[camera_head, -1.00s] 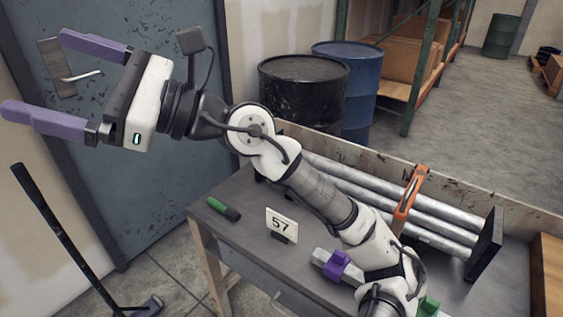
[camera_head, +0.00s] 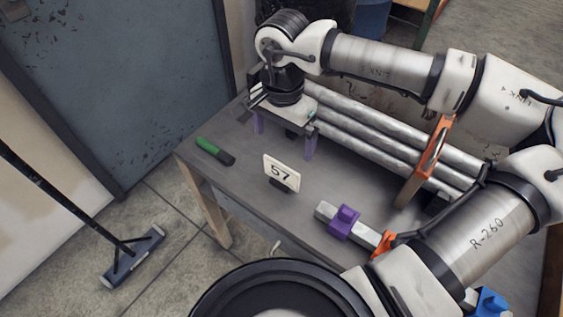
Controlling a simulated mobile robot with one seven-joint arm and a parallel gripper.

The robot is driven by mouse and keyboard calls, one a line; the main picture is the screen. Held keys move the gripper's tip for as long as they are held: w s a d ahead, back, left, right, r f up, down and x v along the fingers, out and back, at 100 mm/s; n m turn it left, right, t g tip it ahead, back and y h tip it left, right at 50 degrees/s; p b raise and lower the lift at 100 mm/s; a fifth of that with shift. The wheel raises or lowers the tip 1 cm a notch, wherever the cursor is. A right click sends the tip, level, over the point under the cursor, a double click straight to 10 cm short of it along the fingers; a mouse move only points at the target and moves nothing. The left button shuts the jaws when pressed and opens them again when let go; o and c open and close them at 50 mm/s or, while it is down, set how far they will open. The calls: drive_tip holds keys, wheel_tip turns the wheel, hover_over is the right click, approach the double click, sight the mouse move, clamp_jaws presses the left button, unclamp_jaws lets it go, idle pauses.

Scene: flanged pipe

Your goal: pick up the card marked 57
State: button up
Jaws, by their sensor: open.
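The card marked 57 (camera_head: 281,173) is a small white plate with dark digits. It stands upright, slightly tilted, in a small dark base on the grey workbench (camera_head: 240,190). My gripper (camera_head: 284,144) points down over the bench, behind the card and a little above it in the picture. Its two purple fingers are spread apart with nothing visible between them but a small dark block behind. The gripper and the card look apart. The exact height of the fingertips over the bench is hard to tell.
A green and black marker-like object (camera_head: 214,150) lies left of the card. A metal bar with a purple clamp (camera_head: 344,222) lies to the right. Several steel pipes (camera_head: 370,135) with an orange clamp (camera_head: 436,145) run along the back. A broom (camera_head: 130,258) stands on the floor at left.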

hover_over(282, 181)
drive_tip(key=f, duration=0.7)
drive_tip(key=shift+w+p, duration=0.25)
drive_tip(key=shift+p, duration=0.05)
drive_tip(key=shift+a+f+p, duration=0.1)
drive_tip(key=shift+f+p, duration=0.7)
drive_tip(key=shift+f, duration=2.25)
drive_tip(key=c, duration=0.7)
drive_tip(key=shift+r, duration=0.15)
